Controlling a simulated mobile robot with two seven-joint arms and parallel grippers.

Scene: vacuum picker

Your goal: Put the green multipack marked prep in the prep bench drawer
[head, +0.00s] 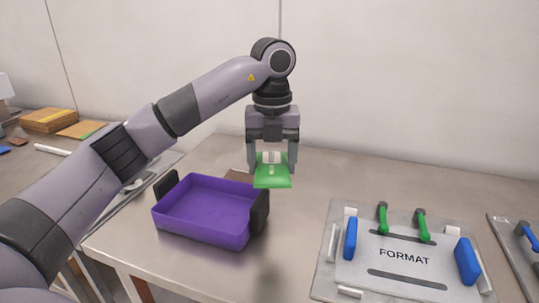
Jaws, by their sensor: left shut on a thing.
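My left gripper (272,160) comes in from the left and points down above the bench. It is shut on a green flat piece (272,179), which hangs above the bench top, just right of and behind a purple tray. White parts show on top of the green piece between the fingers. I cannot read any marking on it, so I cannot tell whether it is the multipack marked prep. No open drawer shows. My right gripper is not in view.
The empty purple tray (204,236) with black end pieces stands on the bench (300,215). A plate marked FORMAT (400,254) with green and blue handles lies at the right. Another plate (516,250) is at the right edge. Brown boxes (50,119) lie at the far left.

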